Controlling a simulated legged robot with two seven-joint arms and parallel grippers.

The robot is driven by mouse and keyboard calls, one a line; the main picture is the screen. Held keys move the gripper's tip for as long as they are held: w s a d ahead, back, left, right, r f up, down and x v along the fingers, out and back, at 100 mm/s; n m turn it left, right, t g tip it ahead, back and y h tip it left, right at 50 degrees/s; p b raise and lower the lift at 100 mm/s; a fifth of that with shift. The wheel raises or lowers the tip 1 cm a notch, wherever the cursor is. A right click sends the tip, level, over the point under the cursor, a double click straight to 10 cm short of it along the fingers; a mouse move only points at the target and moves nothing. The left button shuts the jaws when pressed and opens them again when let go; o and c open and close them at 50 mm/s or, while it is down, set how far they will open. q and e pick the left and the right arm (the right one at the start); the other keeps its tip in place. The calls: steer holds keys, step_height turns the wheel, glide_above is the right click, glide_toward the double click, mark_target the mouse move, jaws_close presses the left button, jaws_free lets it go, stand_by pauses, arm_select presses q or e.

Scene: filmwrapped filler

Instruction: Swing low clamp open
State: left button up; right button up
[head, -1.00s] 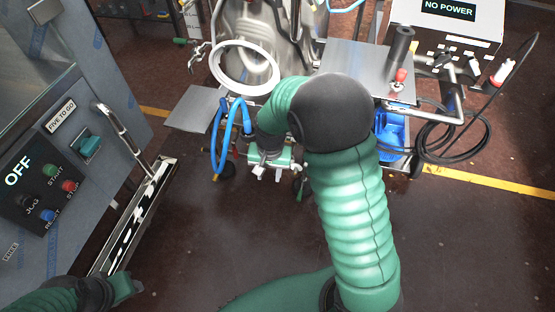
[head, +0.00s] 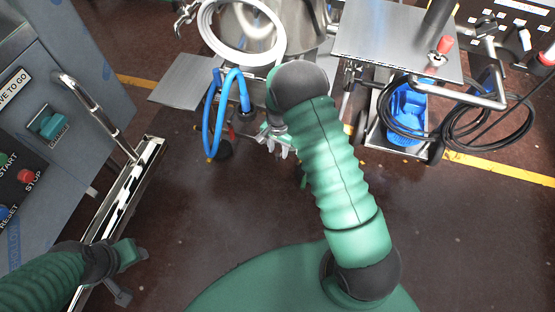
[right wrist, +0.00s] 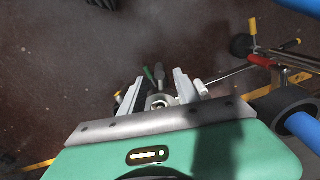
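In the right wrist view, a small round metal fitting (right wrist: 160,101), probably the low clamp, lies between the fingers of my right gripper (right wrist: 158,90). An upright metal stem (right wrist: 159,74) stands just beyond it. The fingers are apart, one on each side of it; I cannot tell whether either touches it. In the head view my right gripper (head: 276,143) is low under the steel vessel (head: 250,25), partly hidden by my wrist, and the clamp cannot be made out there. My left gripper (head: 128,272) is beside the cabinet at lower left, with nothing visible in it.
Blue hoses (head: 228,110) hang just left of my right gripper. The control cabinet (head: 60,150) is at left. Dark floor between is clear.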

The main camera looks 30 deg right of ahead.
mark_target(277, 158)
step_height(277, 158, down, 5)
steer(key=shift+f+b, duration=0.1)
steer(key=shift+b, duration=0.55)
steer(key=shift+a, duration=0.3)
steer(key=shift+d+f, duration=0.1)
steer(key=shift+d, duration=0.2)
steer(key=c, duration=0.7)
steer(key=shift+a, duration=0.15)
jaws_close()
